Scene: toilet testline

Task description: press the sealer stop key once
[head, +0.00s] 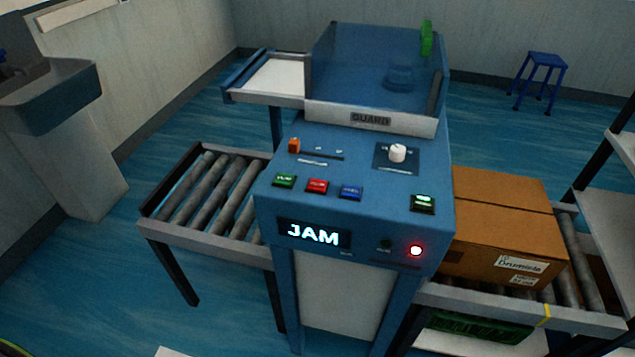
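The sealer (265,205) is a blue machine in the middle of the head view. Its sloped panel carries a green key (284,181), a red key (317,186) and a blue key (351,192) in a row; their labels are too small to read for certain. A separate lit green switch (423,203) is at the panel's right. The display (314,234) reads JAM and a red lamp (416,250) glows on the front. An orange slider (294,146) and a white knob (397,153) sit above the keys. Neither of my grippers shows.
A cardboard box (500,220) sits on the right roller conveyor (590,265), against the sealer. The left roller conveyor (205,195) is empty. A clear guard (370,75) covers the machine's back. A blue stool (541,75) stands at the back right; a sink (55,100) is at left.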

